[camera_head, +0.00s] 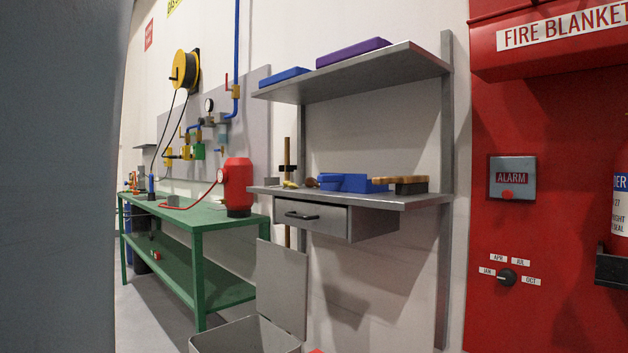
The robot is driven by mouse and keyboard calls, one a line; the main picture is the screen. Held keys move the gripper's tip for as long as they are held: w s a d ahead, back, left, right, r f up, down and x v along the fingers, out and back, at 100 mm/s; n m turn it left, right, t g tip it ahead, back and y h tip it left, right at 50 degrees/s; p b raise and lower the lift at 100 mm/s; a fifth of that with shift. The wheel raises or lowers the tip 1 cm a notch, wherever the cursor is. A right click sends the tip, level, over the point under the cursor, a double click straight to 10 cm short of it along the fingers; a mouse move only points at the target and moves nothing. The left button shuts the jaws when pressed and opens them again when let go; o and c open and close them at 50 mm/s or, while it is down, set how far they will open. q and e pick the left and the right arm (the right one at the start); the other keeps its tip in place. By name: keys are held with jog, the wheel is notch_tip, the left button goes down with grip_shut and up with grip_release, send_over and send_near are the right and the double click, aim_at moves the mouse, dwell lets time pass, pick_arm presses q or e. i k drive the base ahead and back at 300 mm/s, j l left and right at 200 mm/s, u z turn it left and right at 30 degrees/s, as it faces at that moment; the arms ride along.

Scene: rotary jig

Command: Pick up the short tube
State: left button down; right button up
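I cannot make out a short tube in the head view. Neither of my grippers shows in it. On the lower grey shelf (330,195) lie a blue block-like thing (343,183), a wooden-handled brush (411,184) and a few small yellow and brown items (291,185); none is clearly a tube. A green workbench (213,225) at the left carries small items at its far end, too small to tell apart.
A closed drawer (311,218) hangs under the lower shelf. The upper shelf (375,72) bears a blue case (284,77) and a purple case (352,53). A red cylinder (237,187) stands on the workbench. An open grey bin (246,336) stands below. A red panel (560,300) fills the right.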

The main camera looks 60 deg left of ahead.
aim_at(297, 175)
jog(key=u, duration=1.95)
